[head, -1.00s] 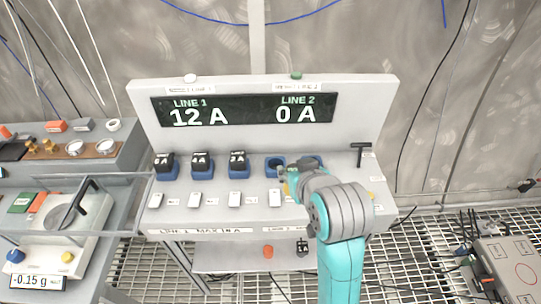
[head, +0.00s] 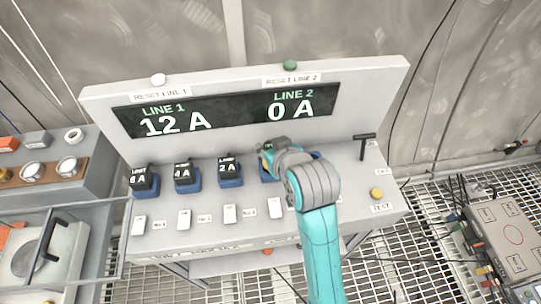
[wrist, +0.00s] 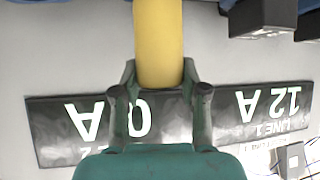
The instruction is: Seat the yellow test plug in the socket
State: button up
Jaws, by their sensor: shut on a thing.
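The yellow test plug (wrist: 158,42) is a smooth yellow cylinder between the two fingers of my gripper (wrist: 158,85) in the wrist view. The fingers are shut on it, and its far end runs out of the top of the picture. In the head view my gripper (head: 267,155) is over the fourth blue socket (head: 266,174), which is partly hidden behind it. Another blue socket edge (head: 318,155) shows right of the wrist. I cannot tell whether the plug touches or enters a socket.
Black plugs marked 8 A (head: 142,178), 4 A (head: 184,171) and 2 A (head: 228,167) stand in blue sockets to the left. Behind is the display (head: 230,110) reading 12 A and 0 A. A black T-handle (head: 364,143) and yellow button (head: 376,193) are at right.

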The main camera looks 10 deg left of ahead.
jog(key=shift+f, duration=2)
jog(key=shift+f, duration=0.15)
jog(key=o, duration=1.2)
jog(key=shift+r, duration=0.2)
jog(key=v, duration=1.2)
jog(key=shift+f, duration=0.1)
